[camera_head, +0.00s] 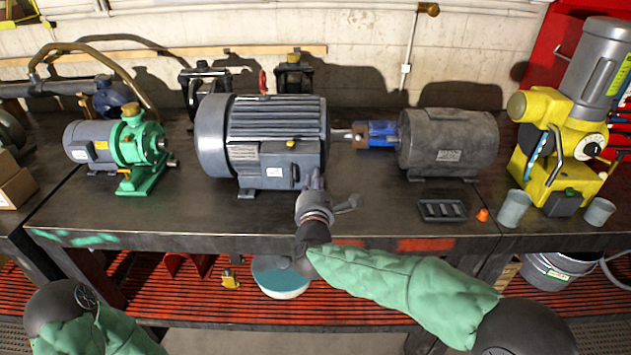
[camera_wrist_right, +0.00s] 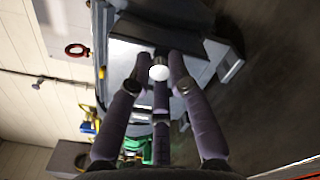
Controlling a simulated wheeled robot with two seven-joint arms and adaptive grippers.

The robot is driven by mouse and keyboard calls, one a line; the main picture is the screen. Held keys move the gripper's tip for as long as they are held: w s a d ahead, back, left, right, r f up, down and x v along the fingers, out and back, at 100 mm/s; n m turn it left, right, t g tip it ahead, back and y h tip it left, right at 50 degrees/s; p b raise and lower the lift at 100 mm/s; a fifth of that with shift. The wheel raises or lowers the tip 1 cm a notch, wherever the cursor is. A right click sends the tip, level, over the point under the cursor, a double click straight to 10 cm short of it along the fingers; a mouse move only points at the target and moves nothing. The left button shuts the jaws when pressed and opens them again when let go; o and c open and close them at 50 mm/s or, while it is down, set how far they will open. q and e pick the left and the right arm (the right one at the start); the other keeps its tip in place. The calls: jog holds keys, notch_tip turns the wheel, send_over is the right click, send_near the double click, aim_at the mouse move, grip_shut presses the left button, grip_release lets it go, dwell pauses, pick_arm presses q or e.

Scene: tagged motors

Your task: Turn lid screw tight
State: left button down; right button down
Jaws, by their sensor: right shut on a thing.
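The large grey-blue motor (camera_head: 262,115) stands mid-bench, with a box and lid (camera_head: 270,173) on its front carrying a small white label. My right gripper (camera_head: 315,180) reaches up from the front to the right end of this box. In the right wrist view its purple fingers (camera_wrist_right: 160,62) close together against the motor's grey housing (camera_wrist_right: 128,62). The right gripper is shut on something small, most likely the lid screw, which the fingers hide. A pale round spot shows between the fingers; I cannot tell what it is. Only part of my left arm shows at lower left; its gripper is out of view.
A green pump with a grey motor (camera_head: 140,150) stands left. A blue coupling (camera_head: 377,133) and a dark motor (camera_head: 450,140) stand right, with a black tray (camera_head: 442,210) in front. A yellow machine (camera_head: 548,150) and grey cups are at far right. The bench front left of my gripper is clear.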

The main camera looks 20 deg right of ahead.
jog(key=c, duration=1.1)
grip_release()
jog(key=shift+s+a+f, duration=0.1)
jog(key=shift+a+f, duration=0.1)
jog(key=shift+f, duration=0.25)
jog(key=shift+c, duration=0.2)
jog(key=shift+r, duration=0.3)
jog(key=v, duration=1.2)
